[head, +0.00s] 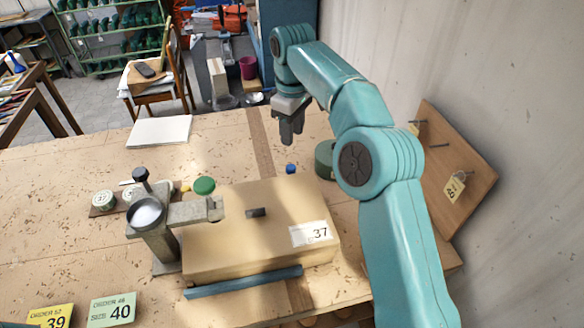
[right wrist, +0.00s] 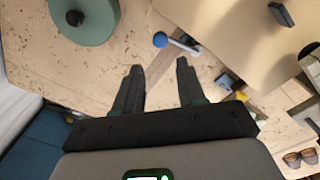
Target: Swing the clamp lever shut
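A short metal lever with a blue ball knob (head: 291,168) stands beside the far edge of a tan box-shaped block (head: 245,225). In the right wrist view the lever's blue knob (right wrist: 160,40) lies just beyond my fingertips, its rod running toward the block. My right gripper (head: 291,141) points down above the bench, near the knob and apart from it. In the right wrist view its fingers (right wrist: 158,66) are spread with nothing between them. A grey metal fixture (head: 160,230) with a black knob and white disc stands left of the block. My left gripper is out of view.
A green round object (head: 325,160) sits right of the blue knob, also seen in the wrist view (right wrist: 90,18). A board with hooks and a padlock (head: 453,186) leans by the right wall. White paper (head: 160,131) lies far left. The bench behind the block is largely clear.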

